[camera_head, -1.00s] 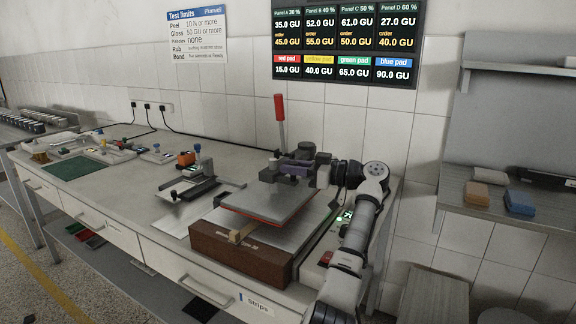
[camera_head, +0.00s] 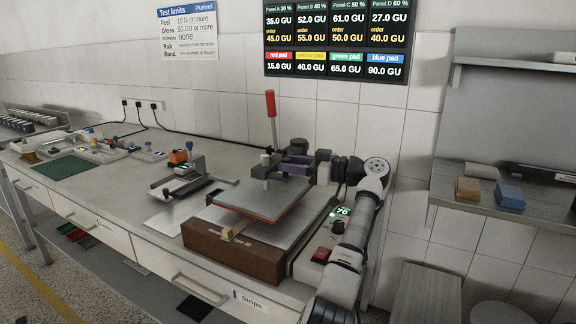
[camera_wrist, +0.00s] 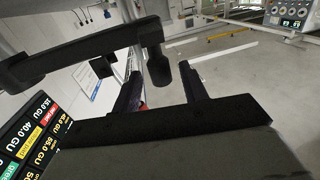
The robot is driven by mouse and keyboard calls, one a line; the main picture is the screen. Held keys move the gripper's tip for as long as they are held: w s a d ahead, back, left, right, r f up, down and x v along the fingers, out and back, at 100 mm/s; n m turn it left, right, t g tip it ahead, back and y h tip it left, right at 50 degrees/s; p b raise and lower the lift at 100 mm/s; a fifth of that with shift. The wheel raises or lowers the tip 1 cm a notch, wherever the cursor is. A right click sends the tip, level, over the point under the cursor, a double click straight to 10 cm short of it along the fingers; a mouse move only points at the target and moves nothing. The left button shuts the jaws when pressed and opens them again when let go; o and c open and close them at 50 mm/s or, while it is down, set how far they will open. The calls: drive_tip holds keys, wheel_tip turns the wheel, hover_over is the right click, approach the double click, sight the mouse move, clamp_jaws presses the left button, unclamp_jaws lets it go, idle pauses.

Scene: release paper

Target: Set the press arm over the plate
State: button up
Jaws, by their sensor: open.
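The press stands on the right part of the bench, with a brown base (camera_head: 230,258) and a grey lower plate (camera_head: 292,238). Its press arm carries a flat grey upper plate (camera_head: 262,203) with a red underside, which sits above the lower plate. A red-topped lever (camera_head: 270,104) stands upright behind. My gripper (camera_head: 287,166) is beside the dark head of the press arm, above the upper plate's back right. In the wrist view its two dark fingers are apart (camera_wrist: 163,88), and a dark bar with a hanging knob (camera_wrist: 155,64) is close to them. Contact cannot be told.
A control box with a lit display (camera_head: 343,211) and red button (camera_head: 321,255) is right of the press. A small clamp stand (camera_head: 187,180) is to its left, and a green mat (camera_head: 62,167) lies farther left. A wall shelf (camera_head: 500,208) holds sponge-like blocks at right.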

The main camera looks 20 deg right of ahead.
drive_tip(key=b+v, duration=0.2)
drive_tip(key=v, duration=1)
drive_tip(key=shift+s+d, duration=0.1)
